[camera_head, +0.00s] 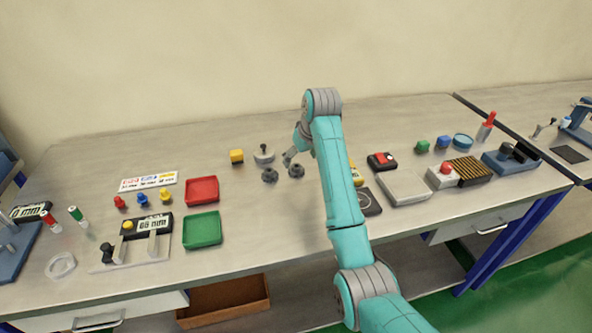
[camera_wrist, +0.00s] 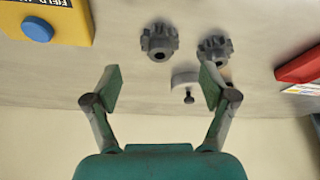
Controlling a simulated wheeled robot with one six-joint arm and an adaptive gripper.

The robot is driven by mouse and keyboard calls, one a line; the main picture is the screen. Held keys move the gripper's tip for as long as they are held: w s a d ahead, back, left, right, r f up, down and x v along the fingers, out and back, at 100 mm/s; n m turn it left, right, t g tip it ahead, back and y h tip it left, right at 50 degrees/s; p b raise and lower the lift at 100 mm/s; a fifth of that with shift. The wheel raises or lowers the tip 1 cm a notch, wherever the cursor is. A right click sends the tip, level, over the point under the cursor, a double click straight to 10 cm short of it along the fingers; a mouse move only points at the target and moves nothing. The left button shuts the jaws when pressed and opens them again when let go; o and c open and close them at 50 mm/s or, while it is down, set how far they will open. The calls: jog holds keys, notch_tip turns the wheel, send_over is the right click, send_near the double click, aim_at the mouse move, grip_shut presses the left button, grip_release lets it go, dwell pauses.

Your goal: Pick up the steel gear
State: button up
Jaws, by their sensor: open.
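Two dark grey toothed gears lie on the bench: a left gear (camera_head: 270,175) and a right gear (camera_head: 296,170) in the head view. In the wrist view the right one appears at left (camera_wrist: 159,42) and the left one at right (camera_wrist: 214,48), partly behind a fingertip. Both look metallic; I cannot tell which is steel. My gripper (camera_head: 289,158) is above the bench near the gears, partly hidden by my arm in the head view. In the wrist view my gripper (camera_wrist: 158,90) is open and empty, its fingers wide apart and clear of the left-hand gear.
A red tray (camera_head: 202,190) and green tray (camera_head: 203,230) lie left. A yellow box with a blue button (camera_wrist: 38,28) is close right of the gears.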

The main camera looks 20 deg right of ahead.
aim_at(297, 166)
jog(key=shift+x, duration=2.85)
jog(key=shift+r, duration=0.1)
jog(key=c, duration=1.5)
